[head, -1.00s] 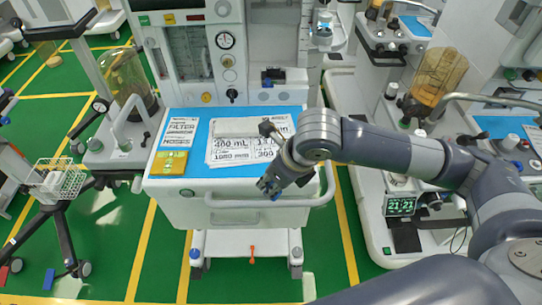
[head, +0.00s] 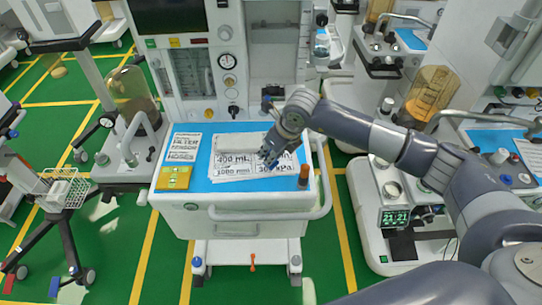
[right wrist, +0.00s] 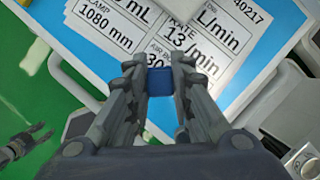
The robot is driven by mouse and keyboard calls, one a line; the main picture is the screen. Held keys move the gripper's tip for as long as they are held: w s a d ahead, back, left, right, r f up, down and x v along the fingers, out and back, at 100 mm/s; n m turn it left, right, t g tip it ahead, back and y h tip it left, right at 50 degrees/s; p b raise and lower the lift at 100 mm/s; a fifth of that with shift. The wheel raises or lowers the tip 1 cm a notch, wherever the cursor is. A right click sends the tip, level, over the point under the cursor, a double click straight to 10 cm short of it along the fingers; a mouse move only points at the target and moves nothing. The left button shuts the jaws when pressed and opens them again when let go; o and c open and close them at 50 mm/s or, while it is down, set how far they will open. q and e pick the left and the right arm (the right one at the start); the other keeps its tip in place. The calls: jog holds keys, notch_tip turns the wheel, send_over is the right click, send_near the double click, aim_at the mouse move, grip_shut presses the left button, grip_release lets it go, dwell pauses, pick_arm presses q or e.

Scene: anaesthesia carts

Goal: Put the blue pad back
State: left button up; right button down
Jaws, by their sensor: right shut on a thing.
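The blue pad (right wrist: 160,82) is a small dark-blue block between the fingertips of my right gripper (right wrist: 160,75) in the right wrist view. The fingers are shut on it. In the head view my right gripper (head: 270,155) is over the printed cards on the cart's blue top (head: 228,128); its fingers largely hide the pad there. I cannot tell how high the pad is above the cards. A dark two-fingered gripper, seemingly my left gripper (right wrist: 40,143), shows with its fingers apart over the green floor at the lower left of the right wrist view. It is not in the head view.
A yellow block (head: 173,178) lies at the left of the cart top. A dark bottle with an orange-brown top (head: 304,176) stands near the right front corner. A white handrail (head: 325,190) rounds that corner. Machine columns rise behind; green floor lies in front.

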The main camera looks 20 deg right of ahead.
jog(key=shift+w+f+p, duration=0.1)
jog(key=shift+f+p, duration=0.85)
jog(key=shift+f, duration=0.8)
jog(key=shift+f, duration=0.15)
jog(key=c, duration=1.4)
grip_release()
jog(key=shift+r, duration=0.25)
jog(key=b+v, duration=0.4)
jog(key=v, duration=0.7)
jog(key=shift+d+r, duration=0.1)
jog(key=shift+r, duration=0.3)
